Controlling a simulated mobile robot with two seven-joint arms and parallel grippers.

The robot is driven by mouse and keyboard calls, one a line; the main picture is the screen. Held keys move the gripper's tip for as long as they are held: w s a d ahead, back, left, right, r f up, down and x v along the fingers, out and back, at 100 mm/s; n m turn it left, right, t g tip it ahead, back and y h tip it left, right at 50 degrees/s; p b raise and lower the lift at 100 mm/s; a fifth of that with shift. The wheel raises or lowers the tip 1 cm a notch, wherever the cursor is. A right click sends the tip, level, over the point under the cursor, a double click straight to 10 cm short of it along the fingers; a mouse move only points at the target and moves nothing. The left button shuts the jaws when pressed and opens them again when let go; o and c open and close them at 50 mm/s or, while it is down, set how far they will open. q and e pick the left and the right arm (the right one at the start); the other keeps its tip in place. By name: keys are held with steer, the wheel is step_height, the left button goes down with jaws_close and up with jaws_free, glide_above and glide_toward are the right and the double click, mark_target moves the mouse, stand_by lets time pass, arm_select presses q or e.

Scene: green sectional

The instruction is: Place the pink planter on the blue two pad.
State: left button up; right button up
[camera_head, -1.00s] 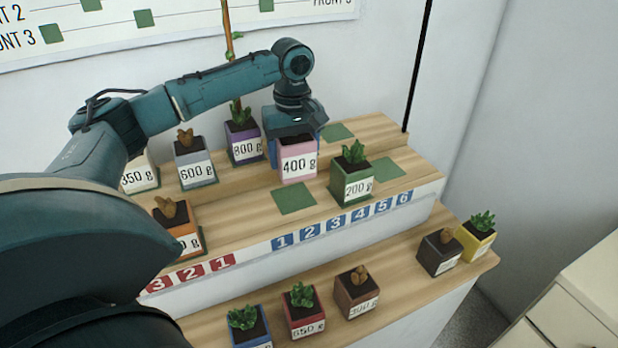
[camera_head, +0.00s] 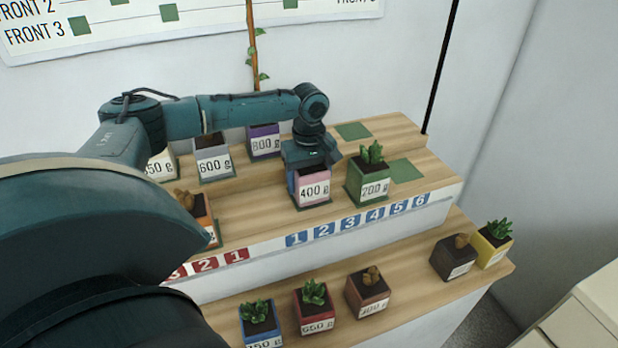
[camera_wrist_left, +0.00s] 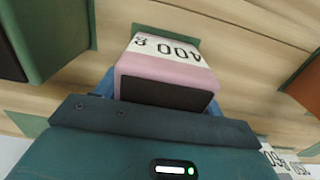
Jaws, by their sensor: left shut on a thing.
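The pink planter (camera_head: 314,174) with a "400 g" label is upright in my left gripper (camera_head: 311,168), at the front of the upper shelf step. The fingers are shut around its sides, one largely hidden. The planter covers most of a green pad (camera_head: 300,208) behind the blue 2 label (camera_head: 323,231). I cannot tell whether its base touches the pad. The left wrist view shows the pink planter (camera_wrist_left: 165,68) below the gripper, with a strip of the pad (camera_wrist_left: 168,31) beyond its base. My right gripper is not in view.
The green "200 g" planter (camera_head: 367,185) stands close to the right. Purple (camera_head: 264,142) and grey (camera_head: 212,159) planters stand behind left, and an orange planter (camera_head: 200,210) left. Empty green pads (camera_head: 353,131) lie behind right. Several planters line the lower step.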

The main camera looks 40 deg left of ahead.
arm_select(q)
steer(key=shift+r, duration=0.1)
steer(key=o, duration=1.3)
steer(key=shift+c, duration=0.2)
steer(key=shift+r, duration=0.2)
step_height(320, 180, up, 12)
steer(key=shift+f, duration=0.2)
